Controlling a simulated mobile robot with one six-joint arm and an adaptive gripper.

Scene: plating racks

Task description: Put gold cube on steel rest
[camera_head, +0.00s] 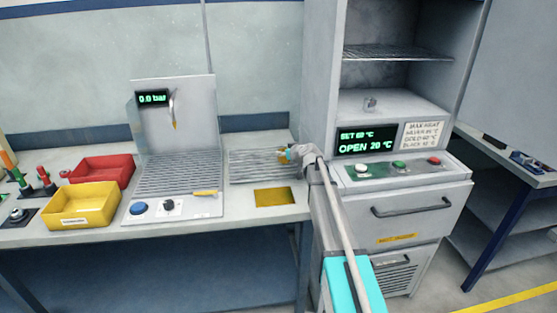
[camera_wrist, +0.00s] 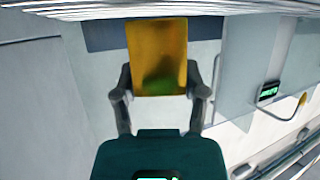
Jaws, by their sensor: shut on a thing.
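My gripper (camera_head: 289,154) is low over the right part of the ribbed steel rest (camera_head: 240,170) on the bench. It is shut on the gold cube, whose shiny face (camera_wrist: 157,50) fills the space between the two fingers (camera_wrist: 160,85) in the wrist view. In the head view the cube is mostly hidden by my gripper, so I cannot tell whether it touches the rest. Ribbed metal (camera_wrist: 130,9) runs along the top edge of the wrist view, close to the cube.
A flat gold-coloured patch (camera_head: 275,197) lies on the bench in front of the rest. To the left is a steel station (camera_head: 178,175) with a gauge and gold-tipped spout, then red (camera_head: 102,170) and yellow (camera_head: 83,205) bins. An open oven cabinet (camera_head: 385,75) stands close at right.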

